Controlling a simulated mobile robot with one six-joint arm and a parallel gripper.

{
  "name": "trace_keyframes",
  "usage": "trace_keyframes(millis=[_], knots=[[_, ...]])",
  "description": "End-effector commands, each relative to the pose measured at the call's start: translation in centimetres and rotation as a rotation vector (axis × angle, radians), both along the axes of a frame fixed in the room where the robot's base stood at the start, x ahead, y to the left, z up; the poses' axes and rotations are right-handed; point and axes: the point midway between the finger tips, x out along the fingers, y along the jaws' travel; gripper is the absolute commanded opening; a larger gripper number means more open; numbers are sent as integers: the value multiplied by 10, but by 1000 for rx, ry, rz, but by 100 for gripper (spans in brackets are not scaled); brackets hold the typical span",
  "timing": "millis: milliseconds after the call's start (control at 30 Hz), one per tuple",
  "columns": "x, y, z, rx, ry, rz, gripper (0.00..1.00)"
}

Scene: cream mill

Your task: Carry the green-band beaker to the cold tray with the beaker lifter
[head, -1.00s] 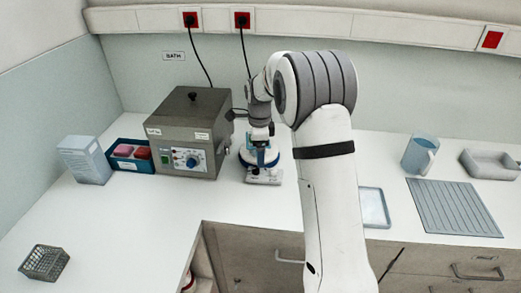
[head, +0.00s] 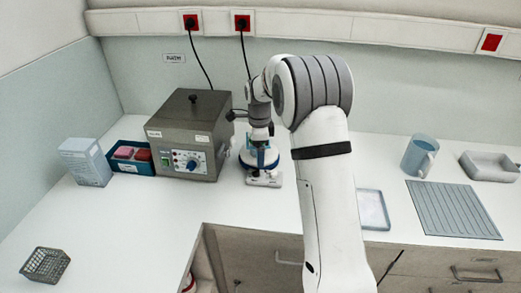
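My gripper (head: 260,141) points down over a small white and blue device (head: 265,179), right of the grey bath. The gripper's fingers are too small and too crowded by blue parts to tell whether they are open or shut, or whether they hold a lifter. I cannot make out a green-band beaker or a beaker lifter; my arm hides part of the bench. A shallow pale tray with a light blue rim (head: 387,226) lies just right of my arm; I cannot tell if it is the cold tray.
The grey bath box (head: 182,128) stands close left of my gripper. Further left are a blue rack (head: 146,166) with pink and red items and a white box (head: 86,162). A wire basket (head: 45,265), blue jug (head: 419,155), ribbed mat (head: 453,209) and grey tray (head: 489,166) stand apart.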

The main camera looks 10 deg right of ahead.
Motion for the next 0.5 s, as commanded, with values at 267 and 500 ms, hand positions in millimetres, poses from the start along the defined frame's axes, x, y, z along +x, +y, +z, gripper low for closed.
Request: trace_keyframes(millis=[267,500], knots=[[0,0,0,0,-1,0,62],[4,0,0,0,0,0,62]])
